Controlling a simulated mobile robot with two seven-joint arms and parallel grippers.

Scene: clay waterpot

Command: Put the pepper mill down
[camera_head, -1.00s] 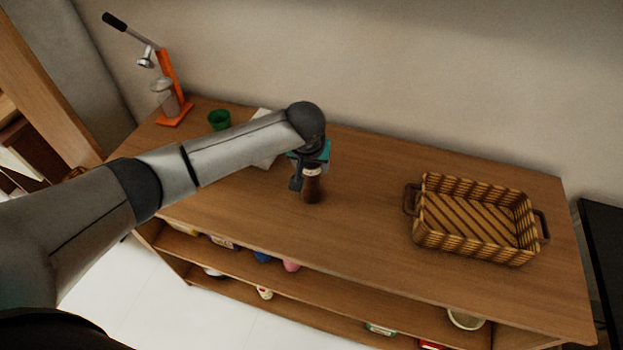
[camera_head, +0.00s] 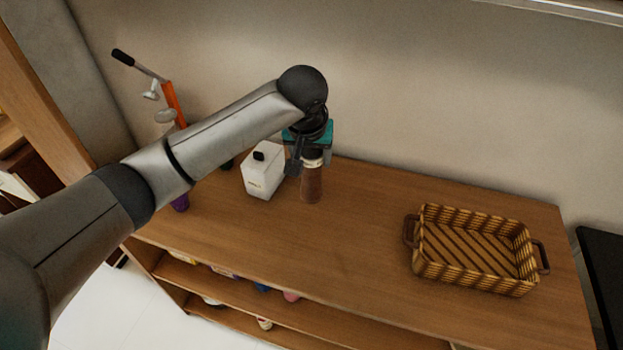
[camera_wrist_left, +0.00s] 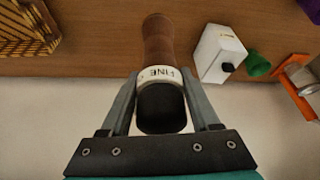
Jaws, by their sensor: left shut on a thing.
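The pepper mill (camera_head: 312,183) is brown with a pale band and a dark top, and it is upright over the wooden counter. In the left wrist view the pepper mill (camera_wrist_left: 158,44) shows its white ring marked "FINE". My left gripper (camera_head: 309,160) comes down from above and is shut on the mill near its top; in the wrist view its fingers (camera_wrist_left: 160,100) lie on both sides of the dark top. I cannot tell for sure whether the mill's base touches the counter. My right gripper is not in view.
The wooden counter (camera_head: 370,210) has free room between the mill and the woven basket (camera_head: 475,280) at right. A white canister (camera_head: 262,172) stands just left of the mill. An orange press (camera_head: 175,103) and a purple thing (camera_head: 180,203) are further left. Shelves below hold several items.

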